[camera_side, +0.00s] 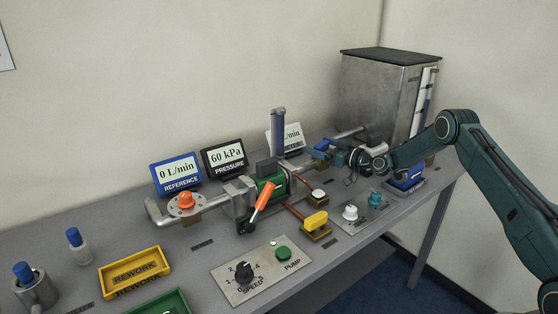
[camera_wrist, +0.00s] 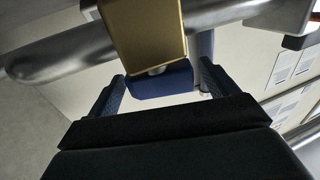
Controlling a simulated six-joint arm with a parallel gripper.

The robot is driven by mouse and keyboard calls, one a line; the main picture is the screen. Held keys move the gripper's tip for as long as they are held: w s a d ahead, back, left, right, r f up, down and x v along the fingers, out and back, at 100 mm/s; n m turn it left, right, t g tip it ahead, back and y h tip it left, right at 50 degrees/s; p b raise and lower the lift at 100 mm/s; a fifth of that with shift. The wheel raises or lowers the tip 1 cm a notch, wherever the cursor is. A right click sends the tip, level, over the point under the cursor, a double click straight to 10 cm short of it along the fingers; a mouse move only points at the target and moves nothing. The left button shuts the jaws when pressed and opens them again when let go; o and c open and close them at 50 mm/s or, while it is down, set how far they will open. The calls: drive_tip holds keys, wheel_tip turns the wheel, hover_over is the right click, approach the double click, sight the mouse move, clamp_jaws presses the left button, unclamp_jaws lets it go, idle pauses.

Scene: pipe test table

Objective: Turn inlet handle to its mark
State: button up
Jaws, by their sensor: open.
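A blue handle (camera_side: 322,145) sits on the pipe run near the tank, just left of my gripper (camera_side: 350,157) in the side view. I take it to be the inlet handle. In the wrist view a blue part (camera_wrist: 158,84) lies between the tips of my open gripper (camera_wrist: 160,86), below a brass-coloured block (camera_wrist: 140,28). The fingers stand apart on either side of it; I cannot tell whether either touches it. The mark for the handle cannot be made out.
The metal tank (camera_side: 375,95) stands behind my gripper. An orange handle (camera_side: 262,202), a yellow handle (camera_side: 315,220) and a pump panel (camera_side: 262,270) are nearer the camera. A blue display (camera_side: 176,173) reads 0 L/min and a black one (camera_side: 225,158) 60 kPa.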

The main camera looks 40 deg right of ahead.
drive_tip(key=shift+w, duration=0.15)
drive_tip(key=c, duration=1)
drive_tip(key=shift+n+g+y, duration=0.4)
drive_tip(key=shift+n+y, duration=0.4)
drive_tip(key=shift+y, duration=0.4)
drive_tip(key=o, duration=1)
